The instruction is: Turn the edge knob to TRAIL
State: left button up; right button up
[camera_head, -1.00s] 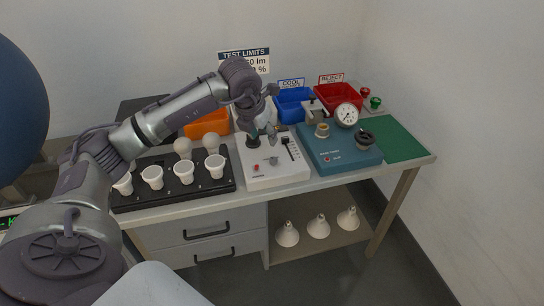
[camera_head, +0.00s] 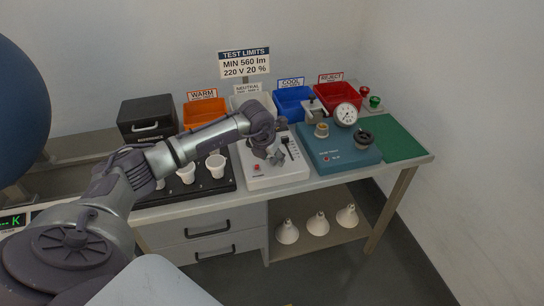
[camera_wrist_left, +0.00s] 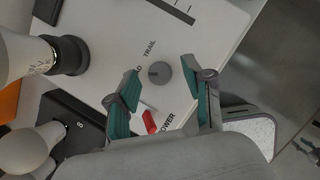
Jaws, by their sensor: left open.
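The edge knob (camera_wrist_left: 160,72) is a small round grey knob on the white control box (camera_head: 262,179). In the left wrist view, the word TRAIL (camera_wrist_left: 150,49) is printed beside it, with a second, partly hidden label to its left. A mark on the knob seems to point toward that second label, but it is small. My left gripper (camera_wrist_left: 161,68) is open, its teal-padded fingers on either side of the knob in the picture. I cannot tell whether they touch it. In the head view, the left gripper (camera_head: 276,156) is low over the box and hides the knob.
A red power switch (camera_wrist_left: 150,122) lies close to the fingers. A bulb in a dark socket (camera_wrist_left: 68,54) stands on the box's left. A black tray (camera_head: 222,187) with white bulbs is left of the box; a teal test unit (camera_head: 335,165) with a dial is right.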

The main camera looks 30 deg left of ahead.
pick_arm(q)
grip_shut()
jog(key=shift+a+f+m+h+b, duration=0.1)
jog(key=shift+m+h+b, duration=0.3)
jog(key=shift+m+b, duration=0.55)
jog(key=m+h+b, duration=0.1)
jog(key=m+b, duration=0.1)
jog(key=m, duration=0.1)
jog(key=shift+a+m+b, duration=0.15)
jog(key=shift+m+b, duration=0.1)
jog(key=shift+b, duration=0.1)
jog(key=m+g+h+b, duration=0.1)
jog(key=m+b, duration=0.1)
jog(key=m, duration=0.1)
jog(key=shift+w, duration=0.15)
jog(key=shift+a+m+g+h+b, duration=0.1)
jog(key=shift+m+g+h+b, duration=0.25)
jog(key=shift+m, duration=0.55)
jog(key=shift+a+m+g+h+b, duration=0.15)
jog(key=shift+m+h+b, duration=0.25)
jog(key=shift+m, duration=0.5)
jog(key=shift+d, duration=0.1)
